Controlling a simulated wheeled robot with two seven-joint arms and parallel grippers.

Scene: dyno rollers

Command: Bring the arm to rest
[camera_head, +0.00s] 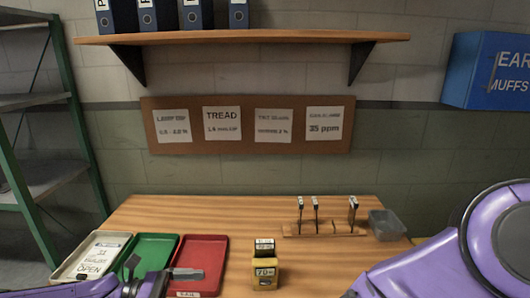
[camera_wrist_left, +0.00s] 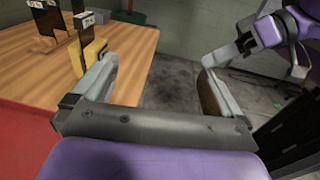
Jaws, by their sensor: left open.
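My left gripper (camera_head: 162,276) reaches in low over the front of the green and red trays in the head view. In the left wrist view its two fingers (camera_wrist_left: 158,70) stand wide apart with nothing between them. The purple right arm (camera_head: 440,265) fills the lower right of the head view.
On the wooden table (camera_head: 200,212) are a beige tray (camera_head: 72,268), green tray (camera_head: 153,246), red tray (camera_head: 203,252), yellow block (camera_head: 264,277), a rack (camera_head: 322,231) with upright tools, and a grey bin (camera_head: 386,225). A shelf (camera_head: 240,36) hangs above; table middle is clear.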

